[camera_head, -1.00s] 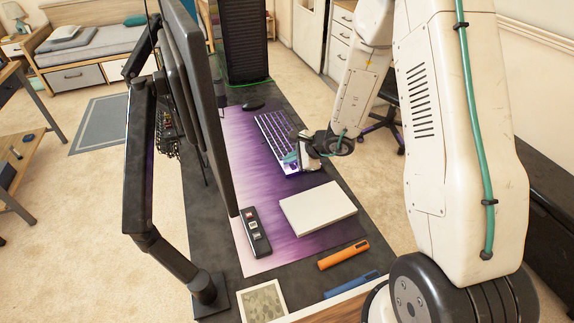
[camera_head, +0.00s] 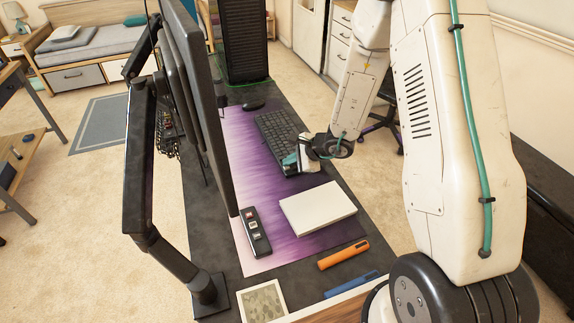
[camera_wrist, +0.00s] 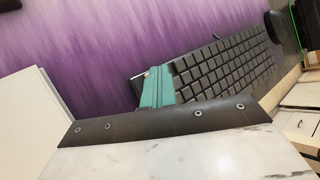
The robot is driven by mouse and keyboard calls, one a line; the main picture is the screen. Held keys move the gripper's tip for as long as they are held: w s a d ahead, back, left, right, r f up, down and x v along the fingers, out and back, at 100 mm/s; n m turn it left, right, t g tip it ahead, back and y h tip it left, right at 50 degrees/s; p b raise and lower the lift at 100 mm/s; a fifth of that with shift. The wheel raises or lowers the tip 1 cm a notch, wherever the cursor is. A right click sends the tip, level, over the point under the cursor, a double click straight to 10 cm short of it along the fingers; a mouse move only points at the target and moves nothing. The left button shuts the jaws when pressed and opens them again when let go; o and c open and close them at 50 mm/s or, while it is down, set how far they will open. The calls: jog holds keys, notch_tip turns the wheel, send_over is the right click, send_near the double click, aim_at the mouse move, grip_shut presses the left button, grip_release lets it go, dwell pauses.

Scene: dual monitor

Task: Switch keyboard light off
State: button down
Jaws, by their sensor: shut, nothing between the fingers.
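The keyboard (camera_head: 276,135) lies on the purple mat, and its keys are dark with no glow. It also shows in the wrist view (camera_wrist: 225,65), dark as well. My gripper (camera_head: 291,161) is shut and empty, at the keyboard's near end. In the wrist view its teal fingertips (camera_wrist: 158,87) are together at the keyboard's near-left corner, by a small light-coloured spot. I cannot tell whether the fingertips touch the keyboard. The fingers partly hide that corner.
A white closed slab (camera_head: 317,207) lies nearer on the mat (camera_head: 245,172). A black remote-like box (camera_head: 255,232) with buttons is left of it. The monitors (camera_head: 196,95) stand along the left. A mouse (camera_head: 254,105) lies beyond the keyboard. An orange object (camera_head: 343,254) lies at the near right.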

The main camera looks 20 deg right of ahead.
aim_at(290, 167)
jog(key=shift+r, duration=0.4)
jog(key=shift+r, duration=3)
